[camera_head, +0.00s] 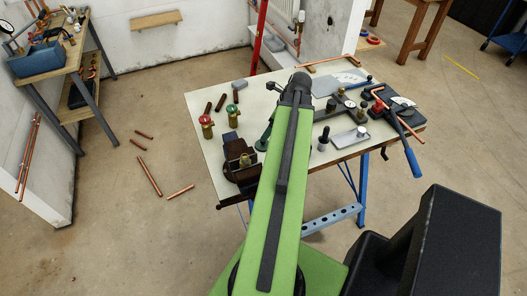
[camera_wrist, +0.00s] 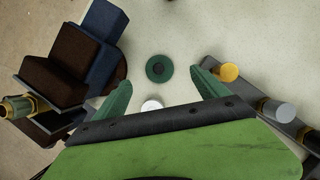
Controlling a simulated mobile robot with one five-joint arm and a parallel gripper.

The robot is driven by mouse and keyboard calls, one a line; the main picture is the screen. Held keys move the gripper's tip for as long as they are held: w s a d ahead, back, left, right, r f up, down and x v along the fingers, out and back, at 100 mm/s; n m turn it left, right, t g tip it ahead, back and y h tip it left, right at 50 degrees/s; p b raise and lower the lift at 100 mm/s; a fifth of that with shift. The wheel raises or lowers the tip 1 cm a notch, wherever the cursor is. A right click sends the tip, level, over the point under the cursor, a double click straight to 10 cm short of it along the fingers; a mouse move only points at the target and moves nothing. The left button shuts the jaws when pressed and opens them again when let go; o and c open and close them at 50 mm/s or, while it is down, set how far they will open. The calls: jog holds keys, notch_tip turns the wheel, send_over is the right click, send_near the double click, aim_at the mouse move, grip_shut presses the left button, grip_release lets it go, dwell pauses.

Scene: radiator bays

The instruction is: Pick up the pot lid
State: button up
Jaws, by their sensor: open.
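A small round dark green lid (camera_wrist: 160,70) with a darker centre lies on the pale bench top in the wrist view. I take it to be the pot lid. My gripper (camera_wrist: 161,80) is open, with one green finger on each side of the lid's near edge and a gap to both. It holds nothing. A white round thing (camera_wrist: 151,105) shows between the fingers, closer to the palm; I cannot tell what it is. In the camera_head view my arm hides the lid, and one green finger shows left of the arm.
A brown vise (camera_head: 240,161) stands at the bench's left front; its dark blocks (camera_wrist: 66,72) are left of the fingers. A grey plate (camera_wrist: 275,113) with fittings lies at right. Two valves (camera_head: 207,122), copper pipes and a blue-handled tool (camera_head: 411,158) crowd the bench (camera_head: 205,98).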

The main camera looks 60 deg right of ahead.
aim_at(263, 143)
jog(key=b+x, duration=0.2)
jog(key=x, duration=0.2)
jog(key=shift+s+f, duration=0.1)
jog(key=shift+s, duration=0.05)
jog(key=b+x, duration=0.5)
jog(key=shift+s+a+f, duration=0.2)
jog(key=shift+f, duration=0.05)
jog(key=shift+r, duration=0.15)
jog(key=shift+c, duration=0.4)
